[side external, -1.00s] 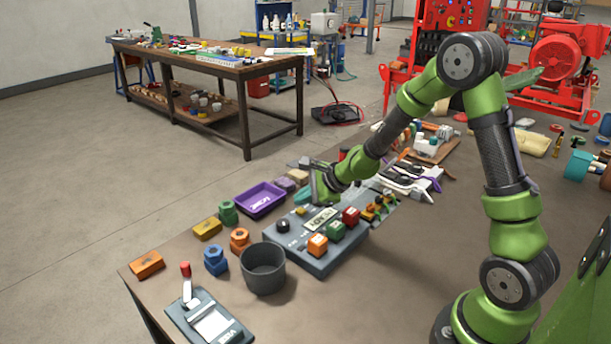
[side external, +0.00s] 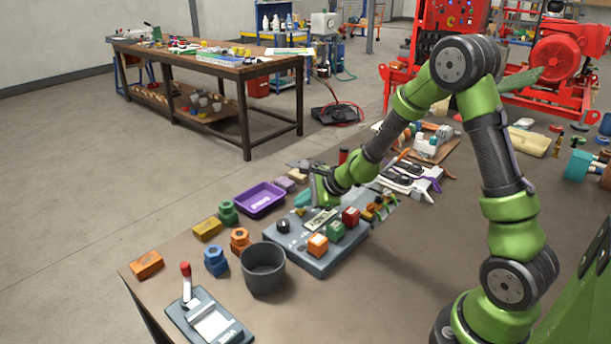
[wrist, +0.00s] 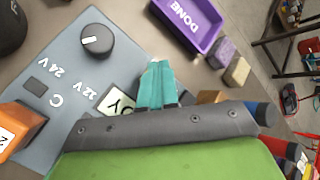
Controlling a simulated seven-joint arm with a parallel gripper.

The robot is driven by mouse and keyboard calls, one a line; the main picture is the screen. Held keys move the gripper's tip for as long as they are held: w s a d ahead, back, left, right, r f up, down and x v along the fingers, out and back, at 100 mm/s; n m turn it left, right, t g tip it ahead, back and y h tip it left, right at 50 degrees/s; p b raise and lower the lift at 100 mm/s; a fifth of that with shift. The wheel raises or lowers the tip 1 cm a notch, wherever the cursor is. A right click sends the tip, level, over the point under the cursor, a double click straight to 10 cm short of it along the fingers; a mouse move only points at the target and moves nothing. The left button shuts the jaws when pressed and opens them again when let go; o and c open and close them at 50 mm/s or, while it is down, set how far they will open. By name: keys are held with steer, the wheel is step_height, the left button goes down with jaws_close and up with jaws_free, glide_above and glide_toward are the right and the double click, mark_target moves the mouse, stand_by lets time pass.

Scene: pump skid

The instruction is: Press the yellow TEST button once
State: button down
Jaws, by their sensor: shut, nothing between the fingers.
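The grey control box (side external: 310,258) sits on the bench with a black knob (side external: 283,226), a partly covered display plate (side external: 320,218) and orange, green and red blocks on top. My gripper (side external: 304,201) is shut and empty, with its teal fingertips pointing down low at the box's far edge. In the wrist view the shut teal fingertips (wrist: 157,84) lie beside the display plate (wrist: 118,100), to the right of the knob (wrist: 96,39). I cannot clearly make out the yellow TEST button now; it may be hidden by the fingers. Contact with the button cannot be told.
A purple DONE tray (side external: 260,199) lies just beyond the box. A dark grey cup (side external: 263,268), coloured nut-like blocks and a lever device (side external: 208,316) stand on the near left. Cables and tools (side external: 410,180) crowd the far right. Bare bench lies right of the box.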

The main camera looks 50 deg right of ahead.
mark_target(304, 211)
steer(key=shift+f, duration=0.4)
stand_by(0.5)
steer(key=shift+r, duration=0.9)
steer(key=shift+r, duration=0.1)
steer(key=shift+r, duration=2.4)
